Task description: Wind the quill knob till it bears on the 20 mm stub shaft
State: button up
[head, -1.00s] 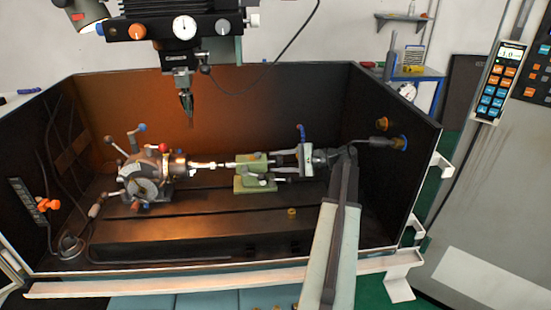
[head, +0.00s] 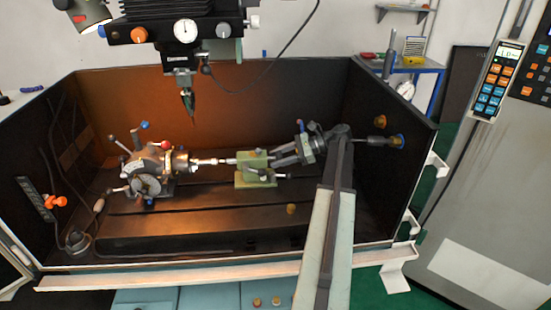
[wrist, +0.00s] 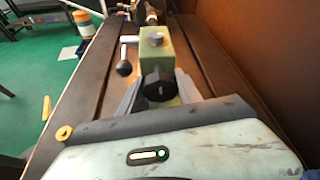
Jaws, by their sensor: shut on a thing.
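The quill knob (wrist: 158,84) is black and faceted, on the near end of the green tailstock (wrist: 155,48) in the wrist view. My gripper (wrist: 159,80) has a grey finger on either side of the knob and is shut on it. In the head view my gripper (head: 276,161) reaches the right end of the tailstock (head: 252,160) at a tilt, and the knob is mostly hidden. The bright stub shaft (head: 207,161) sticks out of the chuck (head: 178,162) toward the tailstock. I cannot tell whether the quill tip touches it.
The tailstock's lever with a black ball (wrist: 124,68) stands close left of the knob in the wrist view. A spindle with a pointed tool (head: 187,98) hangs above the chuck. Dark enclosure walls surround the slotted table (head: 160,222).

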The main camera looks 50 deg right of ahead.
jog(key=shift+d+f, duration=0.1)
dwell(0.6)
jog(key=o, duration=1.1)
